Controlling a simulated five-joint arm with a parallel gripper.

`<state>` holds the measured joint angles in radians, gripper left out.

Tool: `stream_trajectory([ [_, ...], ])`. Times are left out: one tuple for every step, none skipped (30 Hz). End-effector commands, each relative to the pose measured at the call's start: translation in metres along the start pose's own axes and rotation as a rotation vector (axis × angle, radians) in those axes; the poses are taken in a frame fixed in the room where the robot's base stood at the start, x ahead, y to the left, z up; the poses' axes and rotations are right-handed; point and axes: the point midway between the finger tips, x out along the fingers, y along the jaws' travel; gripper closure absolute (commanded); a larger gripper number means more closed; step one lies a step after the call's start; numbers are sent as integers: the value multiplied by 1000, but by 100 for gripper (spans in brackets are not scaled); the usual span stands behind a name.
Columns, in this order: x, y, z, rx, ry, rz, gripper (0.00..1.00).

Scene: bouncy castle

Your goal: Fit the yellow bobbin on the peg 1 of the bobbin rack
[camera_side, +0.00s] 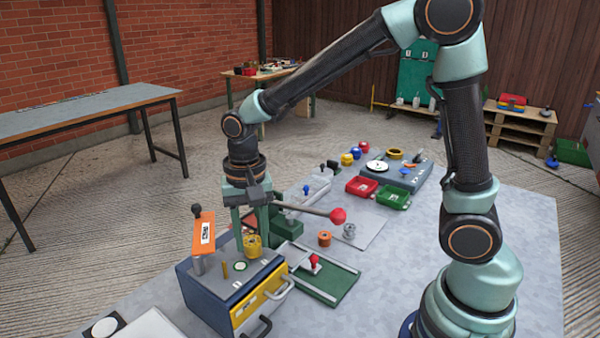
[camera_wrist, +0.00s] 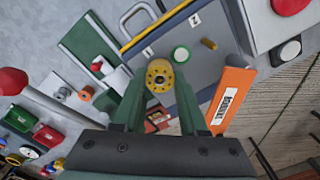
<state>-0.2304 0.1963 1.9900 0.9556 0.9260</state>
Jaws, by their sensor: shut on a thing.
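The yellow bobbin (camera_side: 252,246) is held upright between the two fingers of my gripper (camera_side: 251,234). In the wrist view, the bobbin (camera_wrist: 160,75) shows its round end with a ring of small holes, between the green fingertips (camera_wrist: 159,88). A blue box with a grey top, which looks like the bobbin rack (camera_side: 212,288), is under it. A bare brass peg (camera_side: 225,270) stands on the top, and it also shows in the wrist view (camera_wrist: 209,43).
An orange-topped part with a label (camera_side: 204,234) stands close beside the rack on the left. A lever with a red knob (camera_side: 338,215) reaches out behind my gripper. An orange bobbin (camera_side: 325,239) and a grey bobbin (camera_side: 349,231) stand on the table to the right.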

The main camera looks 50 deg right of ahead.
Motion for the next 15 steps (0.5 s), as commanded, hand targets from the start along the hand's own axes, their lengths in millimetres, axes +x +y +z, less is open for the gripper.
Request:
stream_trajectory([
  [1, 0, 0, 0, 0, 0, 100],
  [1, 0, 0, 0, 0, 0, 100],
  [2, 0, 0, 0, 0, 0, 100],
  [2, 0, 0, 0, 0, 0, 100],
  [3, 0, 0, 0, 0, 0, 100],
  [3, 0, 0, 0, 0, 0, 100],
  [4, 0, 0, 0, 0, 0, 100],
  [4, 0, 0, 0, 0, 0, 100],
  [5, 0, 0, 0, 0, 0, 100],
  [5, 0, 0, 0, 0, 0, 100],
  [5, 0, 0, 0, 0, 0, 100],
  [6, 0, 0, 0, 0, 0, 100],
  [6, 0, 0, 0, 0, 0, 100],
  [7, 0, 0, 0, 0, 0, 100],
  [7, 0, 0, 0, 0, 0, 100],
])
